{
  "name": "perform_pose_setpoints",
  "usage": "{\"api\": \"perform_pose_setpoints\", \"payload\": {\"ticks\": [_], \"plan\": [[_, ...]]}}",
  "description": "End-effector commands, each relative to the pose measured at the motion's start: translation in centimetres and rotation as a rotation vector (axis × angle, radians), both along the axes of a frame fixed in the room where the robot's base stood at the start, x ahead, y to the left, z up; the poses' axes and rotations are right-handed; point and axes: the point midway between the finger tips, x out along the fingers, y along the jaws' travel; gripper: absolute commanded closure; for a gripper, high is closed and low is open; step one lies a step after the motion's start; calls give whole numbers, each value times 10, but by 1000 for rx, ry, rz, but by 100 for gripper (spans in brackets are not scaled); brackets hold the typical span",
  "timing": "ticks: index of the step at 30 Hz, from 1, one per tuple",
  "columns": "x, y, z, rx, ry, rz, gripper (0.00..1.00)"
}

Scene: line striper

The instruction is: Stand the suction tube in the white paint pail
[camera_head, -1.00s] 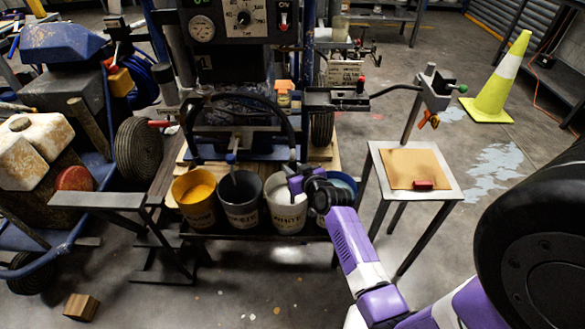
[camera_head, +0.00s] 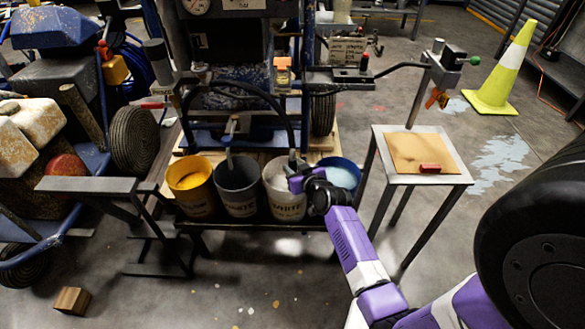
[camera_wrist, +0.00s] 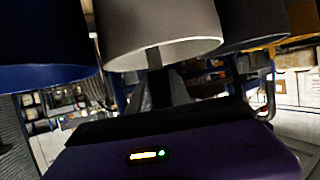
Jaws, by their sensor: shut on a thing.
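The white paint pail (camera_head: 285,207) stands in a row of pails on the low shelf of the striper, with lettering on its front. The suction tube (camera_head: 292,157) has a grey end that drops at this pail's mouth, below a black hose. My gripper (camera_head: 296,182) is at the pail's right rim, shut on the tube. The wrist view is upside down; there the white pail (camera_wrist: 165,20) is at top centre, and a grey tube piece (camera_wrist: 153,59) runs from my gripper (camera_wrist: 160,85) to its rim. The tube's lower end is hidden, so its depth cannot be told.
A dark grey pail (camera_head: 240,200) and a yellow-paint pail (camera_head: 194,200) stand to the left. A blue pail (camera_head: 345,172) is close on the right. A small table (camera_head: 383,150) stands further right, with a traffic cone (camera_head: 497,85) behind. A wooden block (camera_head: 72,300) lies on the floor.

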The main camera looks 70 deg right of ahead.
Motion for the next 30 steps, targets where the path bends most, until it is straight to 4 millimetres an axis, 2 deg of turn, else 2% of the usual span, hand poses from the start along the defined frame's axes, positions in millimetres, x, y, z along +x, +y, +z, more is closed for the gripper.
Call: {"api": "perform_pose_setpoints", "payload": {"ticks": [1, 2, 5, 6, 17, 30], "plan": [[1, -1, 2, -3, -3, -1, 100], [1, -1, 2, -3, -3, -1, 74], [1, -1, 2, -3, -3, 0, 54], [0, -1, 2, -2, -2, 0, 51], [-4, 3, 1, 1, 3, 0, 51], [-47, 41, 27, 0, 0, 0, 51]]}}
